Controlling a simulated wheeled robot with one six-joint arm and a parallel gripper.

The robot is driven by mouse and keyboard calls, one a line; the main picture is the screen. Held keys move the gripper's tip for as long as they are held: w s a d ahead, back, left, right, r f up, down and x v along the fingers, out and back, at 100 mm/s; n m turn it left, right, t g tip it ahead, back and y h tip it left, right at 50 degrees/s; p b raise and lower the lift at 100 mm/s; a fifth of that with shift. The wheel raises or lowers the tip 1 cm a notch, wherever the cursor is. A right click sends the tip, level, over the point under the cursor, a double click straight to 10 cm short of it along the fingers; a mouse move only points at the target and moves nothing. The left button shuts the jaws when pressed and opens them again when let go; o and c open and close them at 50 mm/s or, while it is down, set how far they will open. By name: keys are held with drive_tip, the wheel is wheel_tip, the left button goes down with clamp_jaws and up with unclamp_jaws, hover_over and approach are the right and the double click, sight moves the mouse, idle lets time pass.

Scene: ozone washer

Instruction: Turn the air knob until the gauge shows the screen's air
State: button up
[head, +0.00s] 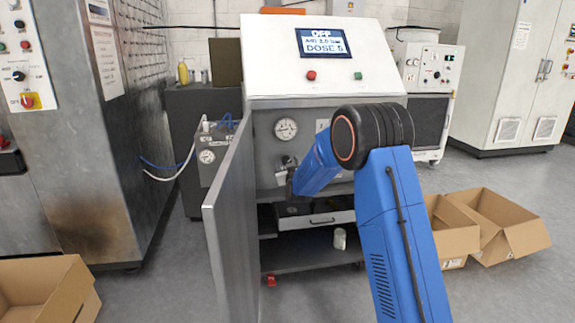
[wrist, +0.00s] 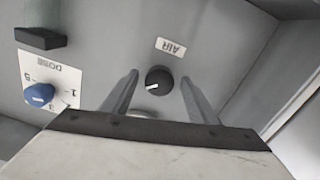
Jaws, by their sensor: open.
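The black air knob (wrist: 158,81) has a white pointer line and sits below an upside-down AIR label (wrist: 171,47) in the wrist view. My gripper (wrist: 159,76) is open, with one finger on each side of the knob; I cannot tell whether they touch it. In the head view my gripper (head: 287,175) is at the grey panel, below the round gauge (head: 286,129). The gauge's reading is too small to tell. The screen (head: 322,43) reads OFF, AIR 2.0 (unit blurred) and DOSE 5.
A blue dose knob (wrist: 39,95) on a white dial is beside the air knob. An open metal door (head: 232,220) stands left of my arm. A second gauge (head: 207,156) hangs further left. Cardboard boxes (head: 500,225) lie on the floor at right.

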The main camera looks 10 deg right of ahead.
drive_tip(key=c, duration=1)
drive_tip(key=shift+c, duration=0.2)
drive_tip(key=shift+m, duration=0.3)
drive_tip(key=m, duration=0.3)
drive_tip(key=shift+m, duration=0.4)
drive_tip(key=m, duration=0.7)
drive_tip(key=shift+r+m, duration=0.1)
drive_tip(key=shift+m, duration=0.3)
drive_tip(key=shift+m+y, duration=0.3)
drive_tip(key=shift+m, duration=1.4)
